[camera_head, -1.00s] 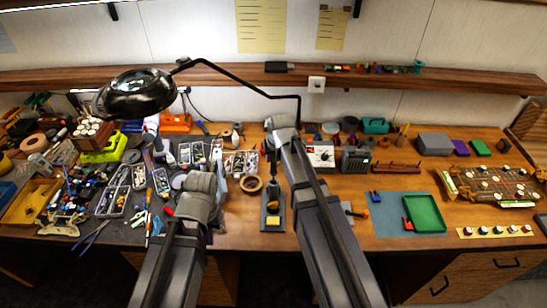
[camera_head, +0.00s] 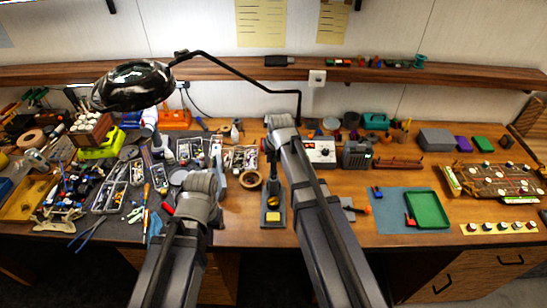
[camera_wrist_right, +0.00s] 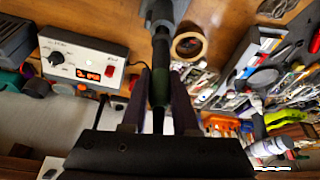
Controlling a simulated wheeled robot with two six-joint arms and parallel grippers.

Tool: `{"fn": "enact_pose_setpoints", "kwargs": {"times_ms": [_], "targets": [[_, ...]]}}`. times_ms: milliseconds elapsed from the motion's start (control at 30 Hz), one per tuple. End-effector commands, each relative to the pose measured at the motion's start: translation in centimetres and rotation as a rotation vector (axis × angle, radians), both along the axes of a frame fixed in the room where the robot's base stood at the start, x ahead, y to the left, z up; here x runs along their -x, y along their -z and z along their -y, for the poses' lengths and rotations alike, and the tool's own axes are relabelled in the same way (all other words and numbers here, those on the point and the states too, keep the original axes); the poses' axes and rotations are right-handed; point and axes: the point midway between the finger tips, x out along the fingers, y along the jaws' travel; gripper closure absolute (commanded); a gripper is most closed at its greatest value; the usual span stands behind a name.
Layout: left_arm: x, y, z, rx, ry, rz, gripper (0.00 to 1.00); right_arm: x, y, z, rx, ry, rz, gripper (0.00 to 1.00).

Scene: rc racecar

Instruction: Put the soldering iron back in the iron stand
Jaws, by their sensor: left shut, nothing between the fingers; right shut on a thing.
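The iron stand (camera_head: 273,212) is a dark upright holder on a base with a yellow sponge, near the front middle of the bench. My right gripper (camera_wrist_right: 160,88) is shut on the soldering iron (camera_wrist_right: 160,78), a dark handle seen between the fingers in the right wrist view. The iron points toward the stand (camera_wrist_right: 165,12). In the head view the iron (camera_head: 271,165) is upright, just above or at the stand's top; I cannot tell whether its tip is inside. My left gripper (camera_head: 204,180) is over the left of the bench, its fingers mostly hidden by the wrist.
A white soldering station (camera_head: 320,153) stands right of the stand, and a tape roll (camera_head: 250,179) at its left. Tools and parts trays clutter the left. A green tray (camera_head: 428,209) lies on a blue mat at the right. The lamp (camera_head: 133,87) overhangs the back left.

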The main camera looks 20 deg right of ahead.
Motion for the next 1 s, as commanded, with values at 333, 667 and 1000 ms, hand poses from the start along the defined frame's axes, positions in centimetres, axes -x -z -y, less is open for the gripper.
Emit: {"fn": "enact_pose_setpoints", "kwargs": {"times_ms": [333,667,1000], "targets": [[0.0,1.2,0.0,-0.001,0.003,0.0,1.0,0.0,1.2,0.0,0.0,0.0,0.0,1.0],[0.0,2.1,0.0,-0.001,0.005,0.0,1.0,0.0,2.1,0.0,0.0,0.0,0.0,1.0],[0.0,2.3,0.0,-0.001,0.006,0.0,1.0,0.0,2.3,0.0,0.0,0.0,0.0,1.0]]}}
